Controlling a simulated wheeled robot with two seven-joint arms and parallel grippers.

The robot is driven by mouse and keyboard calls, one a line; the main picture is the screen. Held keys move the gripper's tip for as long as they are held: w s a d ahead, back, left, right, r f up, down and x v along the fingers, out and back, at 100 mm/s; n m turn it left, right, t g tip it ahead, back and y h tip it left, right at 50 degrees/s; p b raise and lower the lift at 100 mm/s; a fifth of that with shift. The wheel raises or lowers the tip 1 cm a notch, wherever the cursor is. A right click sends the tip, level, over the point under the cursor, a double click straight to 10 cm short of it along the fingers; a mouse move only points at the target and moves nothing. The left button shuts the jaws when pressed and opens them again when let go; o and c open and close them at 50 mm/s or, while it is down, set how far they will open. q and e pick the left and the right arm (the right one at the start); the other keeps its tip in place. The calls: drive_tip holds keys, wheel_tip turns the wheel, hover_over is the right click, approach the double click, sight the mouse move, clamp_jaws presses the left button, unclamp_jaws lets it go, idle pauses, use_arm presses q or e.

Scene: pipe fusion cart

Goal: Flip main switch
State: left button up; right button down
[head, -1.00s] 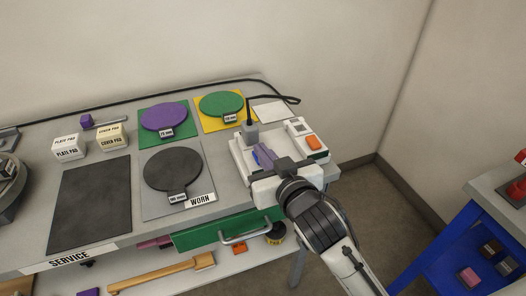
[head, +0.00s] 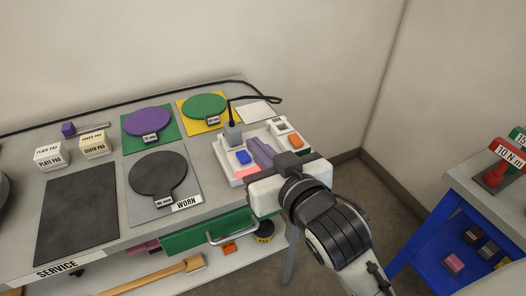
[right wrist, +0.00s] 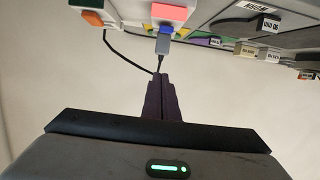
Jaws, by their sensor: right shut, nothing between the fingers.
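A white switch box (head: 226,168) sits at the right end of the grey bench. I cannot tell from a label which is the main switch. My right gripper (head: 254,142) has purple fingers, shut and empty, over the box between the blue and orange blocks. In the right wrist view the shut fingers (right wrist: 160,76) point toward the grey plug (right wrist: 163,46), with the blue block (right wrist: 165,31) and pink-red patch (right wrist: 170,13) beyond. Contact is unclear. My left gripper is out of view.
A grey plug (head: 233,134) with a black cable stands at the box's back left. A worn black disc (head: 158,174) lies left of the box. A green drawer (head: 195,236) is below. A blue cart (head: 447,232) stands at right; floor between is free.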

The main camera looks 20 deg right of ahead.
drive_tip(key=shift+r+v, duration=0.2)
drive_tip(key=shift+v, duration=1.05)
